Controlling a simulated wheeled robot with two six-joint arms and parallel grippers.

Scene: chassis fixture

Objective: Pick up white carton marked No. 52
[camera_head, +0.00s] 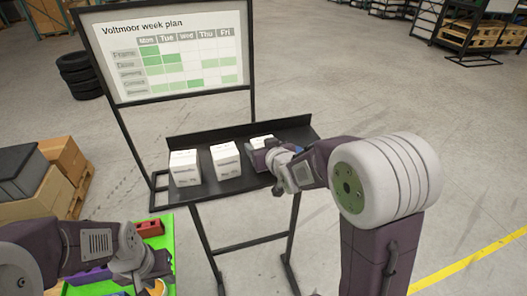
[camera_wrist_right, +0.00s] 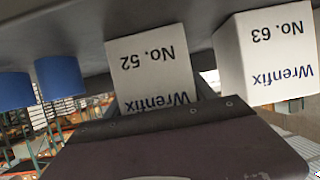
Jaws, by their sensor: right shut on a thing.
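The white carton marked No. 52 (camera_wrist_right: 152,70) appears upside down in the right wrist view, its base against the dark shelf. In the head view it is the rightmost white carton (camera_head: 262,140), and only its top shows behind my gripper. My right gripper (camera_head: 264,157) is shut on it from the front; the dark gripper body (camera_wrist_right: 170,140) hides the carton's upper part in the wrist view. My left gripper (camera_head: 153,278) is at the lower left over a green tray; whether it is open or shut is unclear.
A carton marked No. 63 (camera_wrist_right: 270,50) stands beside No. 52; another white carton (camera_head: 184,168) stands further left on the black shelf (camera_head: 200,190). Blue cylinders (camera_wrist_right: 60,77) stand on No. 52's other side. A week-plan board (camera_head: 170,55) rises behind. The green tray (camera_head: 160,240) holds coloured parts.

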